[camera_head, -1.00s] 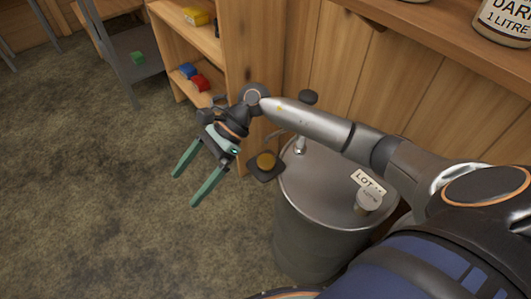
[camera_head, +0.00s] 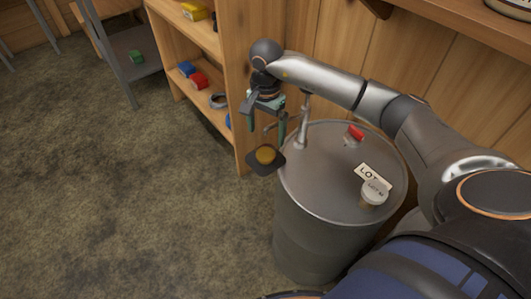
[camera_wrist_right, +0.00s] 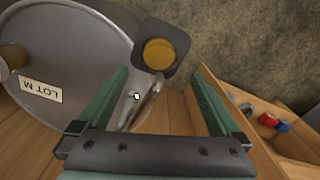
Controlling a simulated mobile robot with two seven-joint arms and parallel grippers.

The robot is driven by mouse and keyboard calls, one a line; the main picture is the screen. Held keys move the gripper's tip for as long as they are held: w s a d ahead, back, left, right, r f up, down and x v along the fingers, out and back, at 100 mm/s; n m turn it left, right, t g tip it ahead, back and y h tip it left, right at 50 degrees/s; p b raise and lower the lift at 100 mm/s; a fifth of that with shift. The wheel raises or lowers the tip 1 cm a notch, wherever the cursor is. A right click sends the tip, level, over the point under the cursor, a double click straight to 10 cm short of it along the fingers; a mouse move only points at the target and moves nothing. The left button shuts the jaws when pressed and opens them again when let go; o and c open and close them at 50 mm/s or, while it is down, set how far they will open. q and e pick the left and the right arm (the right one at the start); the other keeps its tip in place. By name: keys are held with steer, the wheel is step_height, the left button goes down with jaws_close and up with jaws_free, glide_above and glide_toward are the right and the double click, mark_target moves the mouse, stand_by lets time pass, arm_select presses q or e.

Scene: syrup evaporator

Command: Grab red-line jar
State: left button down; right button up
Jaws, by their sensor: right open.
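A small red-topped object (camera_head: 355,132) stands at the back of the grey metal drum's lid (camera_head: 330,200); I cannot make out a red line on it. A small pale-lidded jar (camera_head: 374,192) stands at the lid's right, beside a "LOT" card (camera_head: 372,175). A round amber thing (camera_head: 265,155) sits on a dark square holder (camera_head: 270,166) at the drum's left edge; it also shows in the wrist view (camera_wrist_right: 159,53). My right gripper (camera_head: 265,130) is open, fingers pointing down, above the holder. A metal spout (camera_wrist_right: 143,108) shows between its fingers (camera_wrist_right: 157,80). My left gripper is out of view.
A wooden shelf unit (camera_head: 240,80) with blue and red items (camera_head: 199,82) stands close left of the drum. A wooden plank wall (camera_head: 330,60) is behind it. The floor (camera_head: 110,200) at left is clear.

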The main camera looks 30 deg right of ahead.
mark_target(266, 144)
steer(key=f, duration=0.5)
steer(key=shift+s+a+f, duration=0.15)
steer(key=shift+s, duration=0.05)
jaws_close()
stand_by(0.6)
steer(key=shift+r, duration=0.2)
